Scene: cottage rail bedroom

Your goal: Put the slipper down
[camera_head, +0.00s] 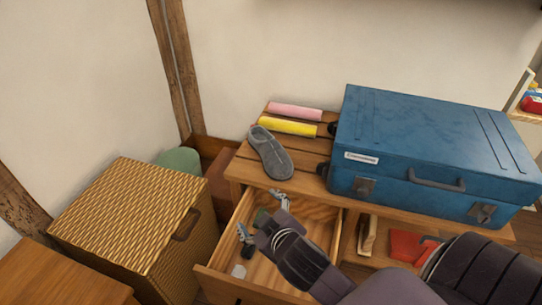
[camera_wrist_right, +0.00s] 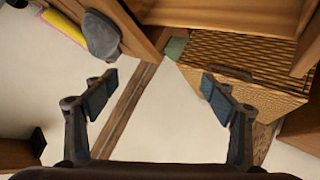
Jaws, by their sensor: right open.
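The grey slipper (camera_head: 270,152) lies on the slatted wooden top of the bench (camera_head: 243,170), left of a blue suitcase. It also shows at the upper left of the right wrist view (camera_wrist_right: 101,35). My right gripper (camera_head: 261,212) is open and empty. In the head view it shows over the open drawer, nearer to me than the slipper and apart from it. In the right wrist view its two fingers (camera_wrist_right: 155,90) stand wide apart with nothing between them. My left gripper is not in view.
A blue suitcase (camera_head: 420,145) fills the bench's right side. A yellow roll (camera_head: 287,127) and a pink roll (camera_head: 295,111) lie behind the slipper. The drawer (camera_head: 322,215) stands open below, with small items inside. A wicker hamper (camera_head: 130,215) stands at left.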

